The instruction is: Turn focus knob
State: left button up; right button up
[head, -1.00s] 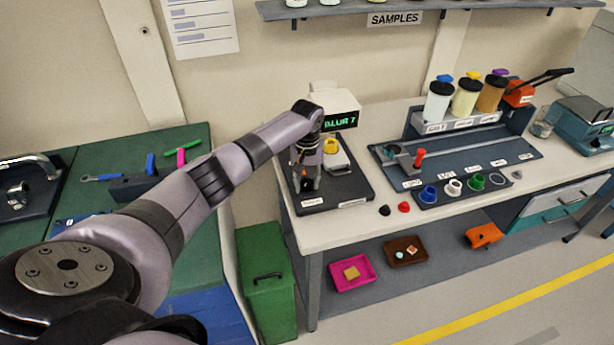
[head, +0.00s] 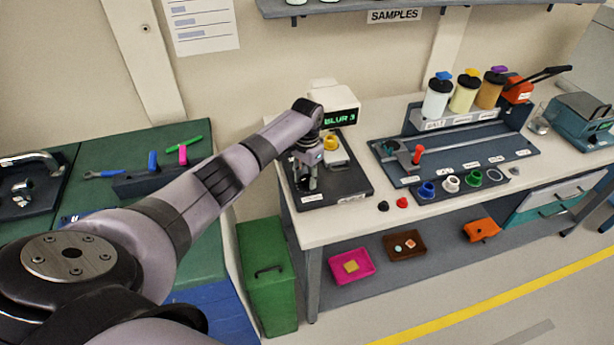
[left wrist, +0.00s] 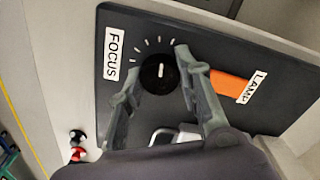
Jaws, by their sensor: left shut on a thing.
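The black focus knob (left wrist: 159,74) with a white pointer line shows in the left wrist view, beside the FOCUS label (left wrist: 113,54) and an arc of white tick marks. My left gripper (left wrist: 158,70) has one finger on each side of the knob and is shut on it. In the head view my left gripper (head: 305,180) reaches down over the dark microscope base (head: 345,181), and the knob is hidden there. The display (head: 341,118) above the base reads BLUR 3 in green. My right gripper is not in view.
An orange lamp control (left wrist: 230,86) with a LAMP label sits close beside one finger. A yellow piece (head: 330,143) stands behind the gripper. Black and red caps (head: 402,202) lie on the bench to the right.

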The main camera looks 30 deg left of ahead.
aim_at(307, 178)
pick_arm(q)
jog(key=shift+m, duration=0.4)
jog(key=o, duration=1.1)
jog(key=shift+o, duration=0.2)
notch_tip(307, 178, up, 12)
dwell(0.4)
